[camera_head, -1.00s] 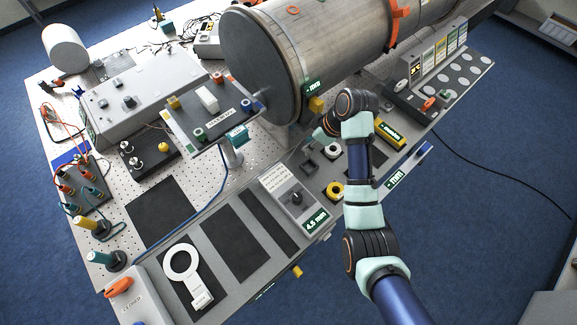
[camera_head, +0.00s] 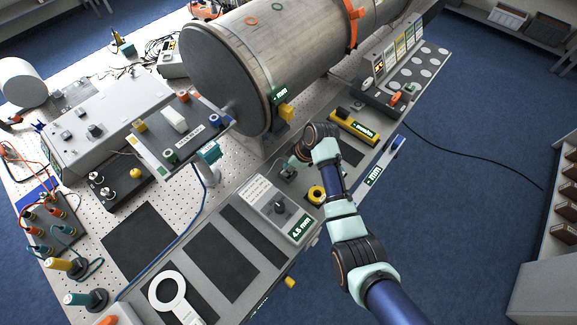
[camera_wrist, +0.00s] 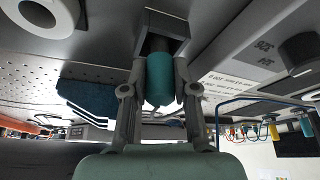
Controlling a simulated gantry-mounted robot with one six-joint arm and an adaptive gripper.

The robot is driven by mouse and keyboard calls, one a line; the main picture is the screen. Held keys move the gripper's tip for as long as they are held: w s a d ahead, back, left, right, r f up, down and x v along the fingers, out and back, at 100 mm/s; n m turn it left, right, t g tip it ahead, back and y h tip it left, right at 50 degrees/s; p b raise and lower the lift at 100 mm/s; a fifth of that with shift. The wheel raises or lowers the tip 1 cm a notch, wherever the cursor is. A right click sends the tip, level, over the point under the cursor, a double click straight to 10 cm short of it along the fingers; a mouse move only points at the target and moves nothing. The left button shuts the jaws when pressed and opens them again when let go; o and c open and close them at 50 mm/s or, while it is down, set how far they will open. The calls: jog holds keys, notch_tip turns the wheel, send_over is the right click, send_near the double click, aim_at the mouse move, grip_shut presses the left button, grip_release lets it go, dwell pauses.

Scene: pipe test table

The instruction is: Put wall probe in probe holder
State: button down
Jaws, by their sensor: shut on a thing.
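The wall probe is a teal cylinder (camera_wrist: 160,78) between my fingers in the wrist view. My gripper (camera_wrist: 160,92) is shut on it, one finger on each side. The probe's dark far end meets a grey square block, which looks like the probe holder (camera_wrist: 163,22). I cannot tell how deep the end sits in it. In the head view my gripper (camera_head: 289,168) is low over the grey bench strip, left of my wrist. My arm and gripper largely hide the probe and holder there.
A grey box with a knob and a 4.5 mm display (camera_head: 280,208) stands close in front of my gripper. A yellow ring (camera_head: 317,194) lies near my arm. The large metal pipe (camera_head: 250,60) is behind. A yellow device (camera_head: 353,126) lies to the right.

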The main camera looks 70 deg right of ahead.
jog(key=c, duration=0.9)
grip_release()
jog(key=shift+f, duration=0.1)
jog(key=p+v, duration=0.1)
jog(key=v, duration=1.1)
